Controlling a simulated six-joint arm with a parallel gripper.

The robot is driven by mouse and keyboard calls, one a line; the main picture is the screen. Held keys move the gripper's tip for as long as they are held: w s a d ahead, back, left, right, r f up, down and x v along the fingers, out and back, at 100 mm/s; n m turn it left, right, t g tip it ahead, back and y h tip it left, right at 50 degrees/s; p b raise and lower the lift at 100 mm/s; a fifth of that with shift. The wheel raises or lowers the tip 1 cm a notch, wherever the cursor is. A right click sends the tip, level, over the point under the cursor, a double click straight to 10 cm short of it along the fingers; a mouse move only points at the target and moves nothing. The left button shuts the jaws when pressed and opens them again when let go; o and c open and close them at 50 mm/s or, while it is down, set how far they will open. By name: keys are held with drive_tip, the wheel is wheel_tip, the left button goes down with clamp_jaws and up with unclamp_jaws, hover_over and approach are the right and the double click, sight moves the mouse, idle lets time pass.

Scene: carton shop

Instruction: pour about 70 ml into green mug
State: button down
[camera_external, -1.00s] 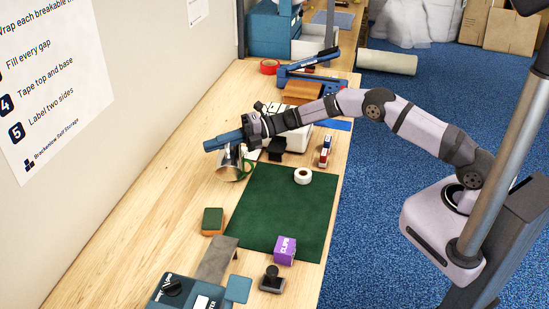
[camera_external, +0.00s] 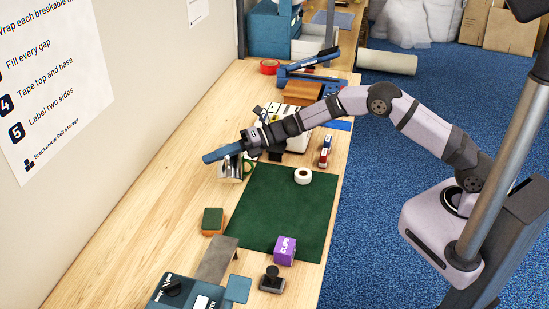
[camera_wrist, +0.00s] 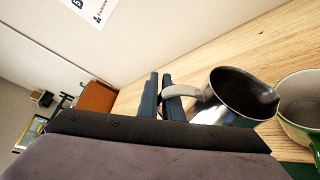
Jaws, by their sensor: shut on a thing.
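My gripper (camera_wrist: 164,98) is shut on the handle of a shiny metal pitcher (camera_wrist: 225,112). The pitcher is tilted, with its spout end toward the green mug (camera_wrist: 300,128), which has a cream inside and is cut off by the right edge of the wrist view. I cannot see any stream or the liquid level.
The green mat (camera_external: 285,205) is mostly bare. A wall is at the left.

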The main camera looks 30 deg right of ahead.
drive_tip(key=shift+s+a+f+n+b, duration=0.15)
drive_tip(key=shift+f+n+b, duration=0.15)
drive_tip(key=shift+f+b, duration=0.15)
drive_tip(key=shift+s+a+f+n+b, duration=0.1)
drive_tip(key=shift+s+f+n+b, duration=0.05)
drive_tip(key=shift+f+n+b, duration=0.2)
drive_tip(key=shift+f+t+h, duration=0.15)
drive_tip(key=shift+t+h, duration=0.15)
idle(1.1)
